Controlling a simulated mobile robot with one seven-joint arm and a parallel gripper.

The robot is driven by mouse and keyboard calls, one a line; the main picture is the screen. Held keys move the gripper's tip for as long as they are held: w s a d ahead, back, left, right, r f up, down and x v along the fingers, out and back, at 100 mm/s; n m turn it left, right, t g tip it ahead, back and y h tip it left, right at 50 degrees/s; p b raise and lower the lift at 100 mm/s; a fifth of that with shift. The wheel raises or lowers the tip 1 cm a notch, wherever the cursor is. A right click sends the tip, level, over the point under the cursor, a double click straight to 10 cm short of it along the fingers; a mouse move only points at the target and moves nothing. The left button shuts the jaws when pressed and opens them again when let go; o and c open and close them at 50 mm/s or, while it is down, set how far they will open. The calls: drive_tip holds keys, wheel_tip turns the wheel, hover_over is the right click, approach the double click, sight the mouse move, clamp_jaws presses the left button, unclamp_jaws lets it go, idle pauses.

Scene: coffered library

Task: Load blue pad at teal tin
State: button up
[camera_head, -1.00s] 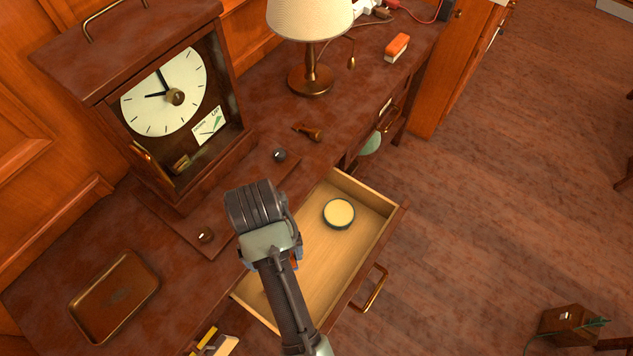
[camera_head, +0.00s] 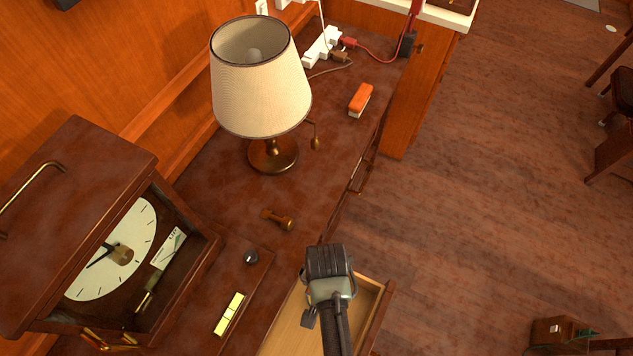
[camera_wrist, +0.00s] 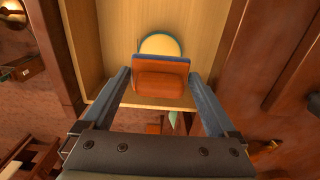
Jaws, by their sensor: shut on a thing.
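The blue pad (camera_wrist: 175,63) shows in the wrist view as a blue layer along the edge of an orange-brown block. My gripper (camera_wrist: 160,76) is shut on this block, with one finger at each side. The teal tin (camera_wrist: 160,42) is a round tin with a teal rim and a cream-coloured filling, partly hidden behind the pad. It sits in the open drawer (camera_wrist: 215,30). I cannot tell whether pad and tin touch. In the head view my arm covers part of the drawer (camera_head: 375,310), and the tin, pad and fingertips are hidden.
On the desk stand a clock (camera_head: 120,250), a lamp (camera_head: 262,95), a brass piece (camera_head: 277,219), a dark knob (camera_head: 250,257) and an orange block with a pale base (camera_head: 360,99). A yellow-marked strip (camera_head: 229,314) lies near the clock.

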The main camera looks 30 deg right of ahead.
drive_tip(key=shift+w+f, duration=0.1)
drive_tip(key=shift+f, duration=0.2)
wheel_tip(320, 180, down, 6)
drive_tip(key=b, duration=0.6)
drive_tip(key=shift+r, duration=0.2)
drive_tip(key=shift+f+b, duration=0.45)
drive_tip(key=shift+f, duration=0.05)
idle(0.6)
drive_tip(key=shift+s+f, duration=0.1)
drive_tip(key=shift+s, duration=0.1)
idle(1.3)
wheel_tip(320, 180, up, 7)
drive_tip(key=p, duration=0.8)
drive_tip(key=shift+w, duration=0.1)
idle(0.7)
